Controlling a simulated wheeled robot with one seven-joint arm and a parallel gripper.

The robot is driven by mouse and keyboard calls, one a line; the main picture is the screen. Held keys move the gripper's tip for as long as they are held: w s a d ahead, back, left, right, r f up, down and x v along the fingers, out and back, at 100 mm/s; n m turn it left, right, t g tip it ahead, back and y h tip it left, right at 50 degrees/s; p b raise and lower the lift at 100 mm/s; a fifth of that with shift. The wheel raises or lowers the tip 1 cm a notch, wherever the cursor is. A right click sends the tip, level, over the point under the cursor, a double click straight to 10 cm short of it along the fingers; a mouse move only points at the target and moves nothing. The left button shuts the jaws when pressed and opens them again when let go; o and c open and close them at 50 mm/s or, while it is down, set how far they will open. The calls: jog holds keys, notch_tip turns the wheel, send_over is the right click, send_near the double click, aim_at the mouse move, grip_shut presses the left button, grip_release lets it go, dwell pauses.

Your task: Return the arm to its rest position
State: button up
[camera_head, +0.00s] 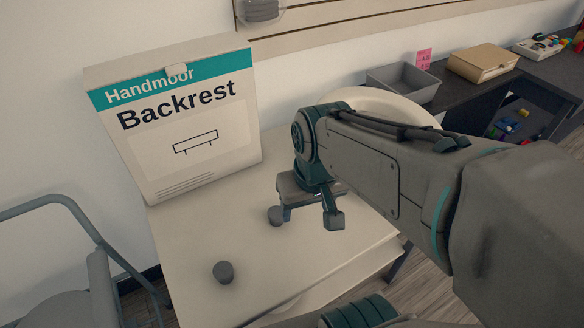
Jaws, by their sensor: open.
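My gripper (306,217) hangs at the end of my arm over the light table (185,245). Its two fingers are spread apart, and nothing shows between them. A small dark grey knob-like piece (274,215) shows just beside the left finger; I cannot tell if they touch. My arm reaches in from the right side of the view, bent, with its wrist pointing down. The arm hides part of the table and of a round pale thing behind it.
A tall Handmoor Backrest box (180,125) stands at the table's back left. A grey cylinder (224,272) is near the front left. A grey tray (403,84) and a tan box (482,63) sit on a dark bench (447,92). A grey chair (72,262) is at left.

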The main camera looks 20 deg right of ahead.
dwell(0.3)
notch_tip(320, 180, up, 8)
jog(key=p, duration=0.7)
jog(key=shift+d+r+t+p, duration=0.25)
jog(key=shift+t+p, duration=0.15)
